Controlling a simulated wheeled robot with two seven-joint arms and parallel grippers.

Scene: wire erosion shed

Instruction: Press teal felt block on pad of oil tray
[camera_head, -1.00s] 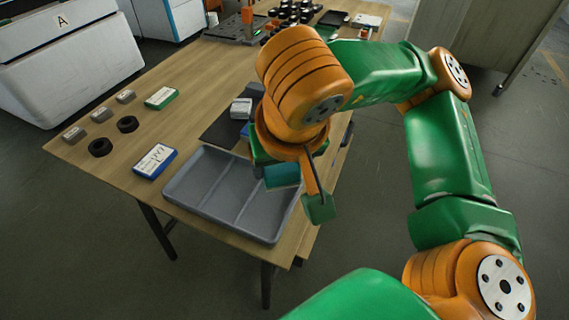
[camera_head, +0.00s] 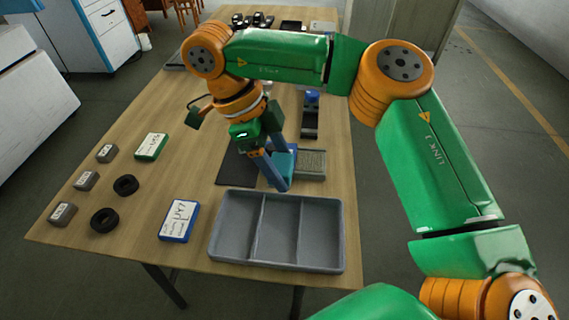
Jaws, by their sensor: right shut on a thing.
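My right gripper (camera_head: 278,178) reaches down over the middle of the table, its fingers shut on the teal felt block (camera_head: 287,160). The fingers partly hide the block. Just right of it is a small grey tray with a textured beige pad (camera_head: 313,160), which looks like the oil tray. The block seems to be at the left edge of this tray; I cannot tell whether it touches the pad. My left gripper is not in view.
A grey three-compartment tray (camera_head: 277,265) lies empty at the table's front. A dark mat (camera_head: 233,168) lies left of the gripper. A blue-edged label box (camera_head: 179,221), a green one (camera_head: 151,146), black rings (camera_head: 104,220) and small grey blocks stand left. A dark holder (camera_head: 310,122) stands behind.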

